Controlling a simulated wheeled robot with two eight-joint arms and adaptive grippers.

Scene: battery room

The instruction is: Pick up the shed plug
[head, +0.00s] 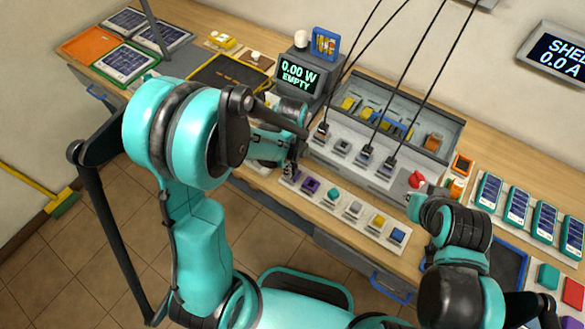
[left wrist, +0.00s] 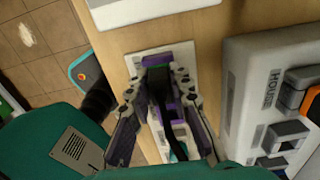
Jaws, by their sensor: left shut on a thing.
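My left gripper (head: 290,168) is at the left end of a white strip of coloured blocks (head: 366,224) on the bench's front edge. In the left wrist view my left gripper (left wrist: 165,75) is shut on a dark purple-and-black piece (left wrist: 158,90); its fingers hide much of it, and I cannot read any label. Three plugs with black cords stand in the grey socket panel: one at left (head: 322,130), two farther right (head: 364,156) (head: 388,164). None is readably marked shed. My right gripper (head: 413,202) is near the panel's right end; its fingers are unclear.
A wall display (head: 555,52) reads SHED 0.0 A. Small solar panels (head: 517,205) stand at right. Taut cords rise over the sockets.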

